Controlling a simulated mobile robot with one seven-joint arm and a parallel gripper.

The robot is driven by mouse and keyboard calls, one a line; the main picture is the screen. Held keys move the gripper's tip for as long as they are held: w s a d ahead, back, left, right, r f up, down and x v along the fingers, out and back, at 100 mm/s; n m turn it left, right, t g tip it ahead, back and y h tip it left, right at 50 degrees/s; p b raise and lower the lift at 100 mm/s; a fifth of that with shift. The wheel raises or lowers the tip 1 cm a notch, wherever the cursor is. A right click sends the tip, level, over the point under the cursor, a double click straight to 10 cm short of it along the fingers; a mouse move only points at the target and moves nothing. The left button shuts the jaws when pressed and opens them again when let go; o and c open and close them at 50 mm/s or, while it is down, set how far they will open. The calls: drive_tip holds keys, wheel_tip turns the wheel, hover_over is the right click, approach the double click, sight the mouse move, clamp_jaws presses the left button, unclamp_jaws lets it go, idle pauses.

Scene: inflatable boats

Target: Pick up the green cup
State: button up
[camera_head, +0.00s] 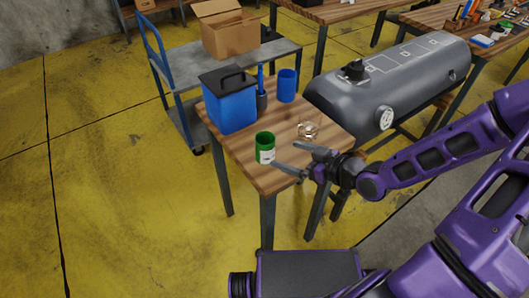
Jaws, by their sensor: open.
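The green cup (265,141) stands upright near the front edge of a small wooden table (250,171). It is a green cylinder with a pale label low on its side. My gripper (289,157) is open, with its two grey fingers pointing left towards the cup from the right. The lower fingertip lies close to the cup's lower right side in the picture. I cannot tell whether it touches the cup. The space between the fingers looks empty.
A blue box with a dark lid (229,100), a blue cup (287,85), a dark holder (261,101) and a small metal-and-glass item (307,130) share the table. A cart with a cardboard box (228,30) and a grey tank (400,80) stand behind. Yellow floor at left is clear.

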sight(272, 149)
drive_tip(key=b+x, duration=0.1)
drive_tip(key=x, duration=0.7)
drive_tip(key=shift+w+a+f, duration=0.1)
drive_tip(key=shift+w+f, duration=0.05)
drive_tip(key=shift+w, duration=0.05)
drive_tip(key=x, duration=0.2)
drive_tip(key=b+x, duration=0.1)
drive_tip(key=x, duration=0.1)
drive_tip(key=shift+f, duration=0.4)
drive_tip(key=shift+w+a+f, duration=0.2)
drive_tip(key=shift+w, duration=0.2)
drive_tip(key=c, duration=1.4)
drive_tip(key=shift+r, duration=0.2)
